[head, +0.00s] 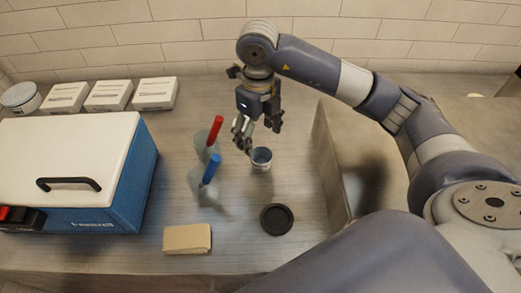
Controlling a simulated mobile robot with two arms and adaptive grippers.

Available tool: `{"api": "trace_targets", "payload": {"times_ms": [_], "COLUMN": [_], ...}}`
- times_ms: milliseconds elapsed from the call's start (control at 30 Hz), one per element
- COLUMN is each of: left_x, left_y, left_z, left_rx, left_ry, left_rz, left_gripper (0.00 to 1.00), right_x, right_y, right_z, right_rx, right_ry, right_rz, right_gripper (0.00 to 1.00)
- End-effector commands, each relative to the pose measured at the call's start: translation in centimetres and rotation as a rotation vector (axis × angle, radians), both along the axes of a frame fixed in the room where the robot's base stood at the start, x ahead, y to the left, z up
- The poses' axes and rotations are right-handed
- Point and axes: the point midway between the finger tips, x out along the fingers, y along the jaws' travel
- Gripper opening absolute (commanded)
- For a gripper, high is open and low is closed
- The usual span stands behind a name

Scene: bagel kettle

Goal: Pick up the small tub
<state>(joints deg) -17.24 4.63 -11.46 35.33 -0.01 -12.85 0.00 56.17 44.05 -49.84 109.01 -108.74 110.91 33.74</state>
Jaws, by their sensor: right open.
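The small tub (261,160) is an open, light-coloured round cup standing upright on the metal counter, near the middle of the head view. My right gripper (255,133) comes down from above and behind it, with fingers pointing towards the counter. The gripper is open, and its fingers are just above and behind the tub's rim. I cannot tell whether a finger touches the tub. The tub's inside looks dark, and its contents are not clear. My left gripper is not in view.
A red-handled tool (215,130) and a blue-handled tool (211,168) stand left of the tub. A black disc (276,219) and a tan block (187,239) lie in front. A blue-and-white machine (75,170) fills the left. A metal box (335,165) stands to the right.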

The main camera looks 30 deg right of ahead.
Motion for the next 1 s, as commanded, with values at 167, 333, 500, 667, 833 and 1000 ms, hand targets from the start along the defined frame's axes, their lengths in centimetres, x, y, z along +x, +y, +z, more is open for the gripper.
{"api": "trace_targets", "payload": {"times_ms": [167, 333, 500, 667, 833, 1000], "left_x": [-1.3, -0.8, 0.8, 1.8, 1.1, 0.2], "left_y": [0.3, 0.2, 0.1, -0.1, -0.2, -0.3], "left_z": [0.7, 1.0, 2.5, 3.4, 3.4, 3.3], "left_rx": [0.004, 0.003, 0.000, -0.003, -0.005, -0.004], "left_ry": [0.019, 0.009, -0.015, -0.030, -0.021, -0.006], "left_rz": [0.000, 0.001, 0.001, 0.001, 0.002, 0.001], "left_gripper": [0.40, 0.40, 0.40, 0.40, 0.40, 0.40], "right_x": [-0.1, -0.1, -0.5, -0.6, -0.5, -0.5], "right_y": [-0.1, -0.1, -0.3, -0.4, -0.4, -0.4], "right_z": [-2.8, -4.1, -5.8, -8.2, -9.2, -9.3], "right_rx": [0.000, -0.001, -0.001, 0.001, 0.000, 0.000], "right_ry": [0.004, 0.002, 0.006, 0.004, 0.000, 0.000], "right_rz": [-0.002, -0.001, -0.002, -0.002, 0.000, 0.000], "right_gripper": [0.71, 0.71, 0.71, 0.71, 0.71, 0.71]}}
